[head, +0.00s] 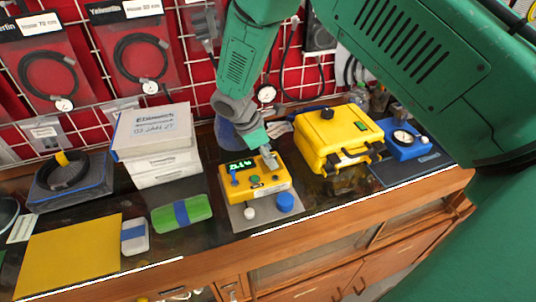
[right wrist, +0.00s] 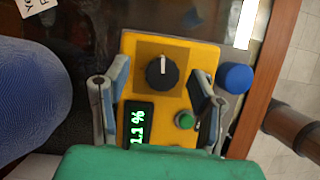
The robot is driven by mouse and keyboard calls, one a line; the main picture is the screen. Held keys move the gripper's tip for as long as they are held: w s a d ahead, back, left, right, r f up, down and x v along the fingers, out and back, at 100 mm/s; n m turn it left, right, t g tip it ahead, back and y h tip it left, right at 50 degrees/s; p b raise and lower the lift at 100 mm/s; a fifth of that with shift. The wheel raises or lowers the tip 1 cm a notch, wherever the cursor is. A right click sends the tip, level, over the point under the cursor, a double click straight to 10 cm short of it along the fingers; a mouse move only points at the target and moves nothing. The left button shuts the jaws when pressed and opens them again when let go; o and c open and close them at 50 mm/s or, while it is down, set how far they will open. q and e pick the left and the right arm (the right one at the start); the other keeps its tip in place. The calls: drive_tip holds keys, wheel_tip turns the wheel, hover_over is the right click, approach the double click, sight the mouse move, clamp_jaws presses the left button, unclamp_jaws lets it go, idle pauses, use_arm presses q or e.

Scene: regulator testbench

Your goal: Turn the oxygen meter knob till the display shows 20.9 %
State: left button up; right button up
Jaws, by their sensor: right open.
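The yellow oxygen meter (head: 262,188) stands on a grey plate near the bench's front edge. Its lit display (head: 240,165) is too small to read surely in the head view. In the right wrist view the display (right wrist: 138,128) shows "1.1 %", its near end hidden by my green gripper body. The black knob (right wrist: 163,72) has a white pointer line toward the top of that picture. My right gripper (right wrist: 160,84) is open, its fingers either side of the meter's face and apart from the knob. In the head view my right gripper (head: 258,145) covers the knob. My left gripper is not visible.
A green button (right wrist: 184,120) lies near the right finger. A blue cap (right wrist: 236,77) stands beside the meter. A yellow case (head: 338,138) and a blue gauge box (head: 404,142) stand to the right. White boxes (head: 155,140) and a green case (head: 182,213) are left.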

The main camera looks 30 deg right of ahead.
drive_tip(key=v, duration=1.1)
drive_tip(key=shift+r, duration=0.2)
drive_tip(key=shift+w+a, duration=0.1)
drive_tip(key=s+d+m+t+y+b, duration=0.3)
drive_tip(key=d+m, duration=0.1)
drive_tip(key=m, duration=0.2)
drive_tip(key=m+t+y+b, duration=0.2)
drive_tip(key=m+t+b, duration=0.1)
drive_tip(key=m, duration=0.5)
approach(254, 165)
drive_tip(key=d+f, duration=0.1)
drive_tip(key=f, duration=0.1)
drive_tip(key=w+d+f, duration=0.1)
drive_tip(key=f, duration=0.1)
drive_tip(key=w+d+f, duration=0.1)
drive_tip(key=d+f, duration=0.1)
drive_tip(key=shift+w+f, duration=0.1)
drive_tip(key=shift+f, duration=0.25)
drive_tip(key=shift+a, duration=0.1)
